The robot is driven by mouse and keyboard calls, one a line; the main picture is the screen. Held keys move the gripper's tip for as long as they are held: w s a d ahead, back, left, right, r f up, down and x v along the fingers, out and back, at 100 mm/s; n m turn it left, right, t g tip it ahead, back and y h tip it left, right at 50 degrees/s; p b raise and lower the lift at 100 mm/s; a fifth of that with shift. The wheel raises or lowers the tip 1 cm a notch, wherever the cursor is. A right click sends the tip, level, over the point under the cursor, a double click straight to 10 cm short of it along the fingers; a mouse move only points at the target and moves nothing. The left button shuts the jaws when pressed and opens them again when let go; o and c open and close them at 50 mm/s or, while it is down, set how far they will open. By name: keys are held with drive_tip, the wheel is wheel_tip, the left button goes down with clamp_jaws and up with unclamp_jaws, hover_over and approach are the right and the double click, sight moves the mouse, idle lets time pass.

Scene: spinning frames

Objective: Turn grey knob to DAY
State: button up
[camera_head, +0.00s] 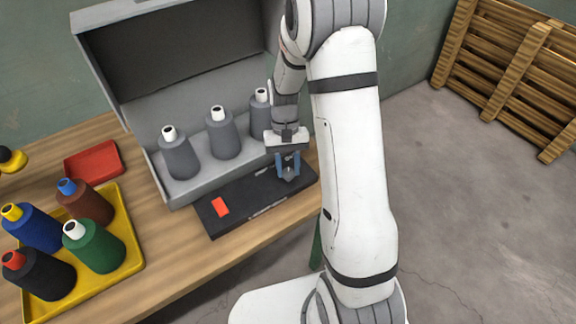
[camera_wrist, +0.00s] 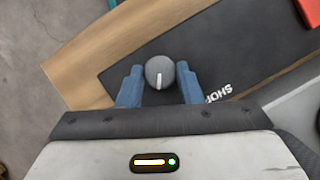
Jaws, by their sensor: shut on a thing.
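The grey knob (camera_wrist: 160,72) is round with a white pointer line, which points toward the bottom of the wrist view. It sits on the black panel (camera_wrist: 240,50) near the panel's end. My gripper (camera_wrist: 159,82) has a blue finger on each side of the knob and is shut on it. In the head view my gripper (camera_head: 288,166) is low over the right part of the panel (camera_head: 243,214). White lettering that reads SHOP (camera_wrist: 217,93) shows beside the knob. I cannot read a DAY mark in either view.
A red block (camera_head: 220,207) is on the panel's left part. Behind the panel stands an open grey case (camera_head: 180,190) with grey spools (camera_head: 222,135). A yellow tray (camera_head: 130,262) with several coloured spools and a red tray (camera_head: 95,162) are at the left on the wooden table (camera_head: 175,245).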

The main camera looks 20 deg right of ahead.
idle(0.3)
drive_tip(key=o, duration=1)
drive_tip(key=shift+c, duration=0.2)
drive_tip(key=v, duration=0.8)
drive_tip(key=shift+s, duration=0.1)
drive_tip(key=s+r+t, duration=0.3)
drive_tip(key=s+r, duration=0.3)
drive_tip(key=s, duration=0.3)
drive_tip(key=s+r+n+t, duration=0.1)
drive_tip(key=s+r+t, duration=0.3)
drive_tip(key=s, duration=0.5)
wheel_tip(320, 180, up, 2)
drive_tip(key=shift+a+n+h, duration=0.15)
drive_tip(key=shift+n+h, duration=0.15)
